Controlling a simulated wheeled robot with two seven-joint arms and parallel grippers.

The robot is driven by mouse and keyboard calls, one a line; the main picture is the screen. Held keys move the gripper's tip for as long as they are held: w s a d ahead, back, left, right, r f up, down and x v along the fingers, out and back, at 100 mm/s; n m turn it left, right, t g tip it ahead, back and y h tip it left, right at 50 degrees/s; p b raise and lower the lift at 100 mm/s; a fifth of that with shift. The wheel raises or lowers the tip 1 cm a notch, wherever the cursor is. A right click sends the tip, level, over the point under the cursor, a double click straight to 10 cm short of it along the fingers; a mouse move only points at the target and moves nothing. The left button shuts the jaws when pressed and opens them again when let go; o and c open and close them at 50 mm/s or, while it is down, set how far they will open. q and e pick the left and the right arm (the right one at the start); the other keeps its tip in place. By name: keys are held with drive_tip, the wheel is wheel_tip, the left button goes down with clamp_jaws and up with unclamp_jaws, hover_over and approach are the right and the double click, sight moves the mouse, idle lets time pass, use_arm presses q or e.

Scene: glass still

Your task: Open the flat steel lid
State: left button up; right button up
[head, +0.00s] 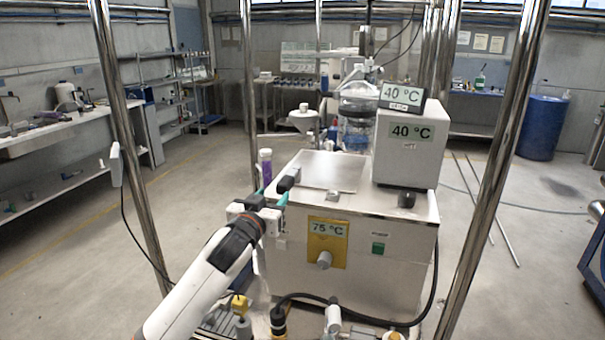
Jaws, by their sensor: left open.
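The flat steel lid (335,170) lies level on top of the white heating bath (360,275), at its left part, and looks closed. A dark handle (288,181) sits at the lid's left front corner. My left gripper (271,194) is at the bath's left front edge, its teal fingertips apart on either side of a gap. The right fingertip is close to the handle; I cannot tell whether they touch. Nothing shows held in the jaws. My right gripper is not in view.
A white control box (410,150) reading 40 °C stands on the bath, right of the lid. Glassware (357,120) hangs behind the lid. Steel posts (490,170) flank the bath. A dark cable runs along its front.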

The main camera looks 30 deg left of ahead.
sight(290, 175)
use_arm(q)
drive_tip(key=p+x, duration=0.3)
drive_tip(key=x, duration=0.8)
drive_tip(key=shift+w, duration=0.4)
drive_tip(key=c, duration=1)
clamp_jaws()
